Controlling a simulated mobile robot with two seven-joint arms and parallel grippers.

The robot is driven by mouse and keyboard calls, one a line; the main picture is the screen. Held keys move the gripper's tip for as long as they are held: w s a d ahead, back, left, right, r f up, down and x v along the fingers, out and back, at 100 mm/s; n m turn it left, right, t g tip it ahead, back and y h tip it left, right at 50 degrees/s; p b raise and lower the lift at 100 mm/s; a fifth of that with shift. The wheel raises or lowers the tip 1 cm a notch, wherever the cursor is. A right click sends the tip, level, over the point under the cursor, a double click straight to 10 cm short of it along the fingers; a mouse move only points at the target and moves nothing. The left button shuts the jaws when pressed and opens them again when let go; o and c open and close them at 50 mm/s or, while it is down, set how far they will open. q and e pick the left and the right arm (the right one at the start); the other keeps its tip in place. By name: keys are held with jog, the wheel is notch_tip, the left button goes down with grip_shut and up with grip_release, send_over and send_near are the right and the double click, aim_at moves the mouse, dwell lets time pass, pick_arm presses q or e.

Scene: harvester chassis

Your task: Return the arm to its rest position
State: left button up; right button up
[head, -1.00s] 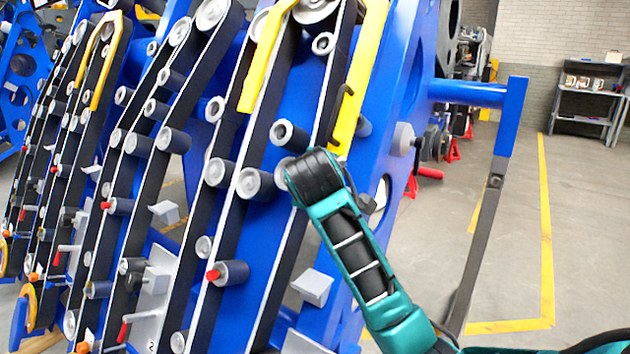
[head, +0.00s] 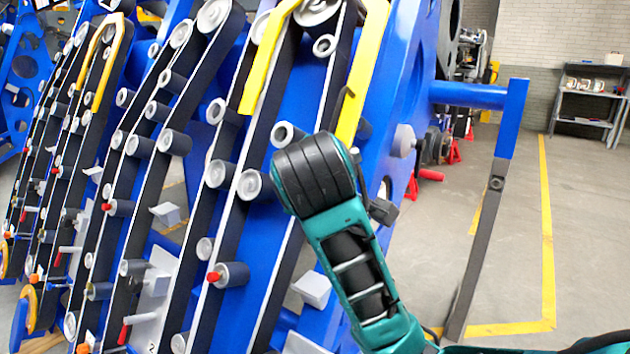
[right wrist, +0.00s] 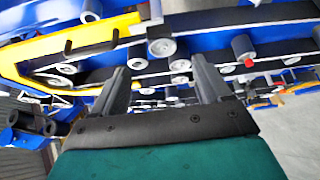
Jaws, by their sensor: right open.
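My right arm (head: 350,260), teal and black, comes up from the lower right in the head view and stands in front of the blue harvester chassis (head: 285,120). Its gripper does not show there; the black rounded wrist part hides what lies behind it. In the right wrist view my right gripper (right wrist: 160,82) is open, with its two grey fingers apart and nothing between them. The chassis rollers and belts (right wrist: 160,47) show beyond the fingertips, and I see no contact. My left gripper is in no view.
A blue side bar (head: 470,94) with a dark post (head: 480,250) stands right of my arm. Grey shelves (head: 588,105) stand at the back right. The floor with yellow lines (head: 547,230) is clear there.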

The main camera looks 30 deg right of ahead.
notch_tip(320, 180, down, 10)
jog(key=w+a+y, duration=0.2)
jog(key=w, duration=0.1)
jog(key=s+a+f+y, duration=0.2)
jog(key=f, duration=0.5)
jog(key=s+a+f+m+y, duration=0.1)
jog(key=s+a+f, duration=0.1)
jog(key=f, duration=0.6)
jog(key=s+a+f+y, duration=0.2)
jog(key=s+f, duration=0.1)
jog(key=f, duration=0.5)
jog(key=shift+a+m+y, duration=0.15)
jog(key=shift+m+y, duration=0.15)
jog(key=s+f+m, duration=0.1)
jog(key=s+f, duration=0.2)
jog(key=s+a+f+m+y, duration=0.1)
jog(key=s+f, duration=0.1)
jog(key=s, duration=0.2)
jog(key=s+a+f+m, duration=0.1)
jog(key=s+f+m, duration=0.1)
jog(key=s+f, duration=0.1)
jog(key=shift+s+f+y, duration=0.3)
jog(key=shift+s, duration=0.35)
jog(key=shift+c, duration=0.2)
